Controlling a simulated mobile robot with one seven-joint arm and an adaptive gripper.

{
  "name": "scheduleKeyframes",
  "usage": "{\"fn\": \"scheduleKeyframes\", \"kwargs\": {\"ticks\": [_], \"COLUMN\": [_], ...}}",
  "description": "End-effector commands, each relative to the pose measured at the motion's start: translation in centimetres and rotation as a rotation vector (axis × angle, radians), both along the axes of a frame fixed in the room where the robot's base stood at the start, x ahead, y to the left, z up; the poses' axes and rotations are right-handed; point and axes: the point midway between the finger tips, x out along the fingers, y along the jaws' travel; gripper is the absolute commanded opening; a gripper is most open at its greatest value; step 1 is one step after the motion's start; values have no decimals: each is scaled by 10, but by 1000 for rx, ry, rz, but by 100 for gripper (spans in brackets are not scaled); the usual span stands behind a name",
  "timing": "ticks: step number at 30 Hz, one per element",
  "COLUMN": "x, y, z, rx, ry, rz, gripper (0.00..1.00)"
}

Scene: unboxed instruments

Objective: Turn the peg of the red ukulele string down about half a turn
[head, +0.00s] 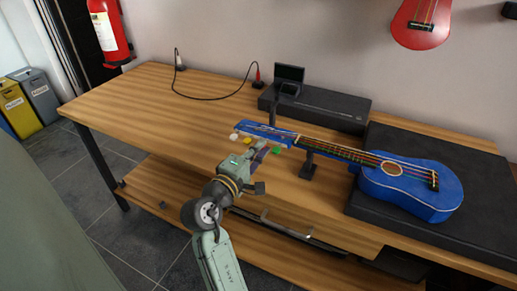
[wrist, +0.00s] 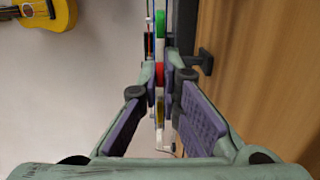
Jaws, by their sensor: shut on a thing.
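A blue ukulele (head: 405,190) lies with its body at the right and its neck toward the left; its headstock (head: 268,131) is near my gripper (head: 262,152). White (head: 234,137), yellow (head: 248,140) and green (head: 277,150) pegs show along the headstock's near side. The red peg is hidden by my gripper in the head view. In the wrist view the red peg (wrist: 159,72) sits between the purple-padded fingertips of my gripper (wrist: 161,78), which is shut on it. The green peg (wrist: 160,22) is beyond it, and the yellow peg (wrist: 160,110) shows nearer.
A black stand (head: 308,166) supports the neck. A black mat (head: 480,215) lies under the body. Behind the neck is a black case (head: 325,105) with a small open device (head: 289,78). A cable (head: 205,98) lies at the back. The left of the wooden table (head: 150,105) is clear.

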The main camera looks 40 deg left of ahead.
Motion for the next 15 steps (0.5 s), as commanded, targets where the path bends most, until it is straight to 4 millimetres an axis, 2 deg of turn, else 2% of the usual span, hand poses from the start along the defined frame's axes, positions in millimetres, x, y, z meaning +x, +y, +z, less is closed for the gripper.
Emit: {"fn": "scheduleKeyframes", "kwargs": {"ticks": [8,15], "x": [0,0], "y": [0,0], "z": [-1,-2], "rx": [39,174], "ry": [9,40], "rz": [0,-1], "gripper": [0,0]}}
